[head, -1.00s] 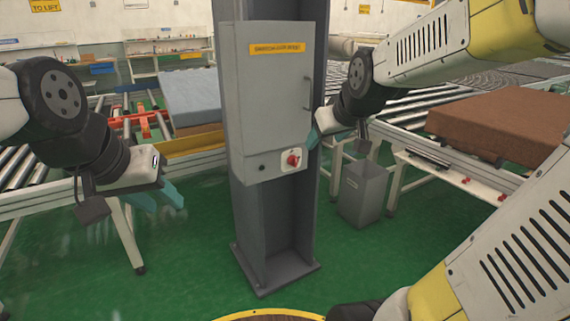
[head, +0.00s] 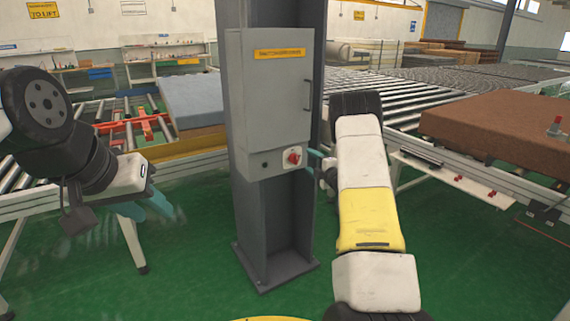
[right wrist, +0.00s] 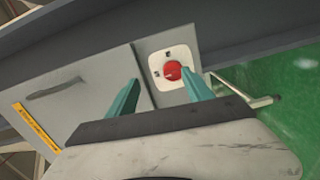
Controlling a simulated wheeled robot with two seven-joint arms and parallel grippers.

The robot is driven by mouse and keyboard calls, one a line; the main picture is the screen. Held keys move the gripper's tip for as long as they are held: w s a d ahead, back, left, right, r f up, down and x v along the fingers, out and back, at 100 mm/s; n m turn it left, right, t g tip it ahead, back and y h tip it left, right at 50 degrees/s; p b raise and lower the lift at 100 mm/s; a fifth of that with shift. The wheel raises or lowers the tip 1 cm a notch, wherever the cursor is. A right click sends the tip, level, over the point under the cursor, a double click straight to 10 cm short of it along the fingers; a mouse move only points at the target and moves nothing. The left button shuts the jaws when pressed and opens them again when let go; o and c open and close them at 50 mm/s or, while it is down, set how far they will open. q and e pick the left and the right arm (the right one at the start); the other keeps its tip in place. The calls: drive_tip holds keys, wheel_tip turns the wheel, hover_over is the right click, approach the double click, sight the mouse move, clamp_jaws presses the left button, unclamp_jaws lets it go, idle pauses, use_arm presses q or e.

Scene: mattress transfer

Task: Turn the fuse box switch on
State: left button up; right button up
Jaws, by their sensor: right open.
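The grey fuse box (head: 270,95) is fixed to a grey steel post, its door closed. Its red rotary switch (head: 294,157) sits on a white plate at the box's lower right. In the right wrist view the red switch (right wrist: 172,70) lies ahead of my right gripper (right wrist: 158,92), between the directions of its teal fingers and nearer the right one. The right gripper is open and empty, apart from the switch. In the head view its fingertips (head: 314,162) show just right of the switch, mostly hidden by my right arm. My left gripper (head: 150,208) hangs at the left, away from the box; its teal fingers look apart and empty.
The post (head: 277,225) stands on green floor. A roller conveyor with a blue-grey mattress (head: 192,100) is behind left. A brown mattress (head: 490,128) lies on the right conveyor. A rail (right wrist: 243,90) shows beside the right finger. Floor before the post is clear.

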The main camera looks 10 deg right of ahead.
sight(297, 161)
drive_tip(key=shift+n+y, duration=0.7)
drive_tip(key=w+a+f, duration=0.1)
drive_tip(key=w, duration=0.1)
drive_tip(key=w+a, duration=0.1)
drive_tip(key=w, duration=0.1)
drive_tip(key=w+a+f, duration=0.1)
drive_tip(key=w, duration=0.1)
drive_tip(key=shift+w+a+f, duration=0.25)
drive_tip(key=shift+a+f, duration=0.05)
drive_tip(key=shift+a, duration=0.1)
clamp_jaws()
